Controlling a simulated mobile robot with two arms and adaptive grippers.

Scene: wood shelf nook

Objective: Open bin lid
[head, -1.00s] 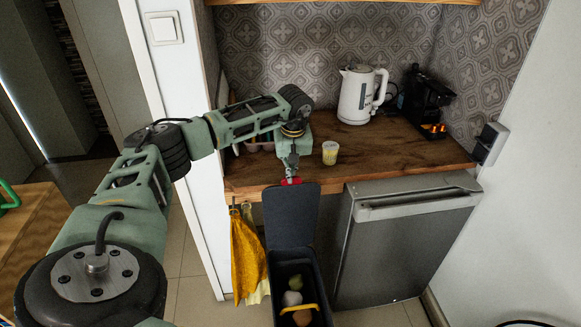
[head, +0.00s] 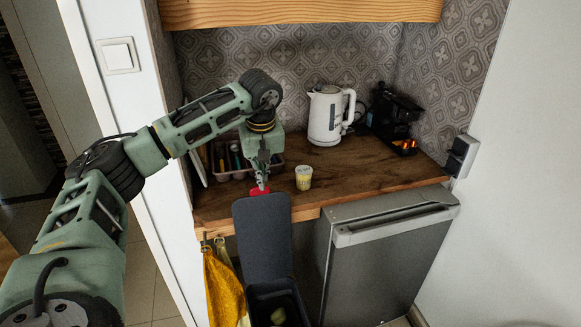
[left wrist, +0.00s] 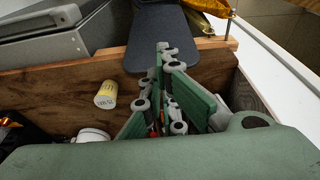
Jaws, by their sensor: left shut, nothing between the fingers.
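The bin (head: 276,296) is a dark box at the bottom of the head view, partly cut off by the frame. Its dark grey lid (head: 262,240) stands raised, nearly upright, in front of the counter edge, so the bin is open. The lid also shows at the top of the left wrist view (left wrist: 168,30). My right gripper is not in view.
A steel fridge (head: 375,260) stands right of the bin. A yellow cloth (head: 222,288) hangs left of it.

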